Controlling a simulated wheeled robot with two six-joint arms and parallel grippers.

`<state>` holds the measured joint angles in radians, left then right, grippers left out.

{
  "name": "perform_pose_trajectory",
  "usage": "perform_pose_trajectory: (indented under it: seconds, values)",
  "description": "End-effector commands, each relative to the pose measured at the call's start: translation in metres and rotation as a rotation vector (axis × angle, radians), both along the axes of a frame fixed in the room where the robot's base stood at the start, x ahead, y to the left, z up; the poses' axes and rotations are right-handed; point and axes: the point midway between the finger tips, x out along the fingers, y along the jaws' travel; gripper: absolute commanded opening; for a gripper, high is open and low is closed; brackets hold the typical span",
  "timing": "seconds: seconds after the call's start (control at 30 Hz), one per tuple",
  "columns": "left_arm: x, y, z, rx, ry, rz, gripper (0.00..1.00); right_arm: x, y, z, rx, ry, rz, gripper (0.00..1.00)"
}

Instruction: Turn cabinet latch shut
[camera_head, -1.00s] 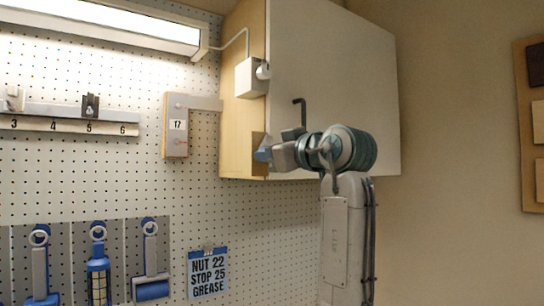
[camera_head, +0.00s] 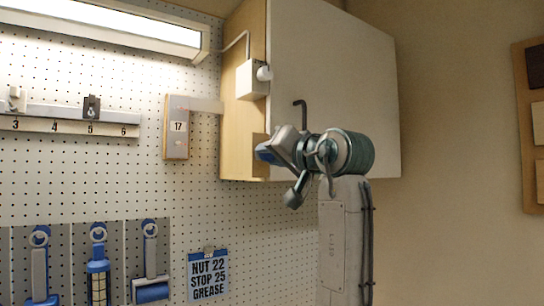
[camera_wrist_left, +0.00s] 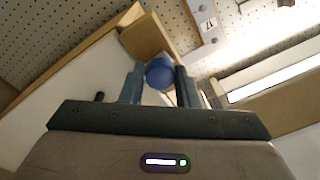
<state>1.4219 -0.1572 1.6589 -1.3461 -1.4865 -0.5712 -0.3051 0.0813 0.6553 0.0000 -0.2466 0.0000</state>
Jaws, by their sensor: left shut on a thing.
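The cabinet (camera_head: 335,80) hangs on the wall, with a pale wood side and a large light door face. My left gripper (camera_head: 266,153) is at the lower front edge of the cabinet's wood side and hides most of the latch there. In the left wrist view the latch's round blue knob (camera_wrist_left: 159,73) sits between the two fingers, which are shut on it. A wooden block (camera_wrist_left: 146,36) is just beyond the knob. How far the latch is turned cannot be told. My right gripper is not in view.
A dark hooked handle (camera_head: 301,112) sticks out from the door just above my wrist. A white box (camera_head: 252,79) with a round knob is higher on the cabinet side. A box marked 17 (camera_head: 177,127) is on the pegboard at left. Hanging tools are lower left.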

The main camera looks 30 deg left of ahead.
Motion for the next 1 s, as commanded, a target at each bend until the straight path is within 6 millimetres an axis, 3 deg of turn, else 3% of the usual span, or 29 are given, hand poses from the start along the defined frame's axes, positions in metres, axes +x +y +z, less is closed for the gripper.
perform_pose_trajectory:
  seconds: [0.37,0.9,0.93,1.0]
  values:
    - [0.0001,-0.0001,-0.0005,0.059,0.145,-0.001,0.06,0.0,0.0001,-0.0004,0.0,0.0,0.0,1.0]
    - [0.0002,-0.0002,-0.0003,0.068,0.166,-0.001,0.06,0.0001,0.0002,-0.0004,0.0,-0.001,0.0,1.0]
    - [0.0003,-0.0002,-0.0004,0.068,0.166,-0.001,0.33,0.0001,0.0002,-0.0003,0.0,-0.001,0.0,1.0]
    - [0.0002,-0.0002,-0.0003,0.068,0.165,-0.001,0.46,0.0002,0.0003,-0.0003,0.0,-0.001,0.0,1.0]
